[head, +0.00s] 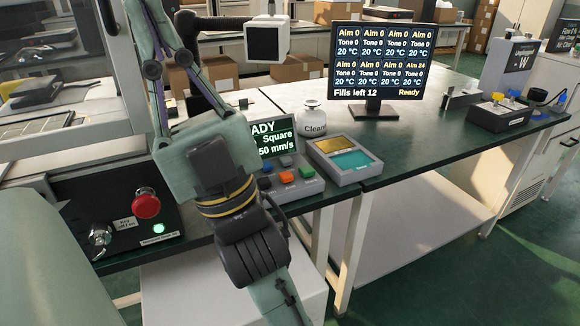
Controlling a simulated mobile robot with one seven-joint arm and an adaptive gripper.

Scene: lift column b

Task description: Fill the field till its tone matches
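The monitor (375,62) shows two rows of fields. Each reads Tone 0 and 20 °C; the last field of the lower row (412,76) reads Aim 24, the others Aim 0. Its bottom line reads "Fills left 12" and "Ready". The control console (313,188) has several coloured keys, among them an orange one (285,177). Its screen (274,138), partly hidden by my arm, reads "ADY", "Square" and "50 mm/s".
A tray (378,168) with gold and teal plates lies right of the console, with a white "Clean" bottle (313,119) behind. A red mushroom button (146,203) is on the machine at left. A black box (499,114) stands at right. Bench between monitor and tray is clear.

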